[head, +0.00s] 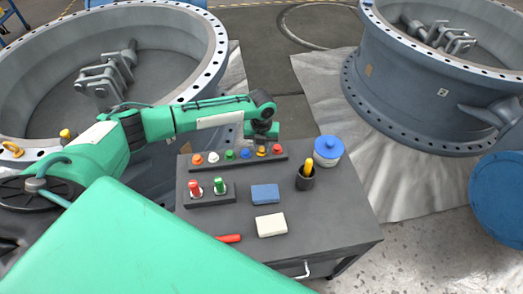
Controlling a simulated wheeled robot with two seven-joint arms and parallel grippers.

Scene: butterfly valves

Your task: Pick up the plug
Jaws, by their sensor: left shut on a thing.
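A dark rack (235,164) holds a row of several coloured plugs near the back edge of the grey cart. From left to right they are orange, white, green, blue, yellow-orange and red-orange. My left gripper (262,142) points down over the right part of the row, at the yellow-orange plug (262,151). It is shut on that plug, which still looks to be at rack height. The fingertips are small and partly hidden, so the exact grip is hard to see. My right gripper is not in view.
The cart top (330,215) also carries a smaller block (209,200) with red and green pieces, a blue block (265,194), a white block (271,225), a dark cup (305,183) with a yellow-handled item, a blue-lidded jar (328,151) and a red item (229,239). Large valves stand behind.

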